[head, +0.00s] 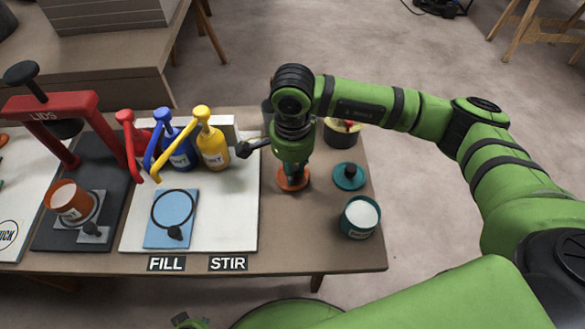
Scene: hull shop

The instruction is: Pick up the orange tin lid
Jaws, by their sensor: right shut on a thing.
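The orange tin lid (284,183) lies flat on the brown bench top, right of the white board. My right gripper (293,176) points straight down over it and is shut on it, most likely at its middle; the fingertips are partly hidden by the gripper body. The lid appears to be at bench level. An orange tin (70,200) stands at the far left on the dark lid-press base. My left gripper is not clearly in view.
A teal lid (348,177) with a dark knob and an open teal tin (359,217) with white contents sit right of my gripper. A dark pot (341,132) stands behind. Red, blue and yellow (212,146) pump bottles stand left. A red press (55,115) stands further left.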

